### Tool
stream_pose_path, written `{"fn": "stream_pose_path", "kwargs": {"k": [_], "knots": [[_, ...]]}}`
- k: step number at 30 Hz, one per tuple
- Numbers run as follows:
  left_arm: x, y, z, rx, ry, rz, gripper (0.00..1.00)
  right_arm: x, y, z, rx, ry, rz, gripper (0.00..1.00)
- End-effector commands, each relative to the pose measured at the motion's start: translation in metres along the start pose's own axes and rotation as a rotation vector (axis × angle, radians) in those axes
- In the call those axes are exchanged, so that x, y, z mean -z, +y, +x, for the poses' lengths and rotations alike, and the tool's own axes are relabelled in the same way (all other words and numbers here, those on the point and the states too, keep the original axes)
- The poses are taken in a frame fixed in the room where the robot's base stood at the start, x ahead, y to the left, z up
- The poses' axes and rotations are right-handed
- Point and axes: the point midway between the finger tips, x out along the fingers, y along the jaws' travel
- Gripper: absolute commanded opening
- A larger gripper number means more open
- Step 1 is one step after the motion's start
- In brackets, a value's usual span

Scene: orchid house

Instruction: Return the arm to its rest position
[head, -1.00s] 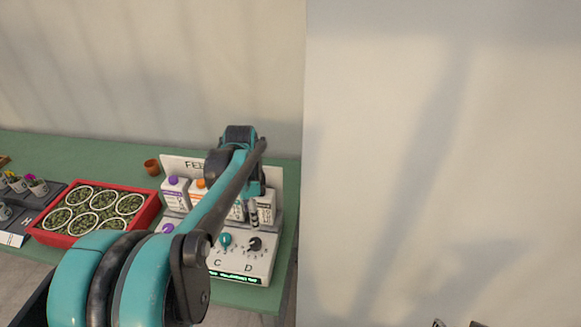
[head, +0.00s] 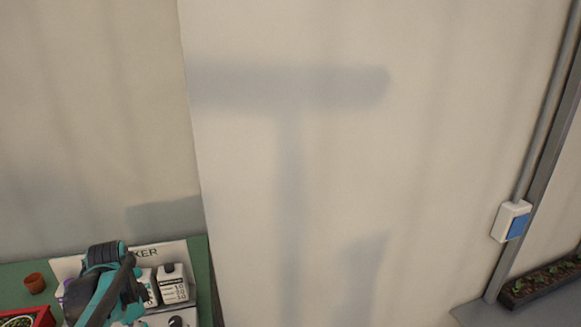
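My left arm (head: 103,272) comes in at the bottom left corner, in front of the white feed mixer panel (head: 174,250), of whose lettering only "KER" shows. Its gripper end is low in the picture beside the bottles, and I cannot make out its fingers or whether it holds anything. My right arm and gripper are out of view.
White bottles (head: 173,284) stand on the mixer, with a dark knob (head: 176,322) below. A terracotta pot (head: 35,283) and a red tray (head: 43,317) are on the green table (head: 204,262). A wall switch (head: 511,221) and seedling trough (head: 545,283) are right.

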Motion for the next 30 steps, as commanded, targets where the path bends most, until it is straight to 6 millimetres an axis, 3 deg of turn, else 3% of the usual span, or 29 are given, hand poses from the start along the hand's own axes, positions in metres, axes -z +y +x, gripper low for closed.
{"fn": "stream_pose_path", "kwargs": {"k": [10,17,23,30], "knots": [[0.012,0.024,-0.008,0.059,0.034,-0.073,0.55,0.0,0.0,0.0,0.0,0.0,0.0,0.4],[0.024,0.054,-0.015,0.123,0.091,-0.169,0.55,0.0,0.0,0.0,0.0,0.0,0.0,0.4],[0.036,0.094,-0.019,0.193,0.191,-0.297,0.55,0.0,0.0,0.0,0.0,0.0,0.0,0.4],[0.049,0.164,-0.011,0.245,0.43,-0.531,0.55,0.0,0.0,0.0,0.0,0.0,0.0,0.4]]}}
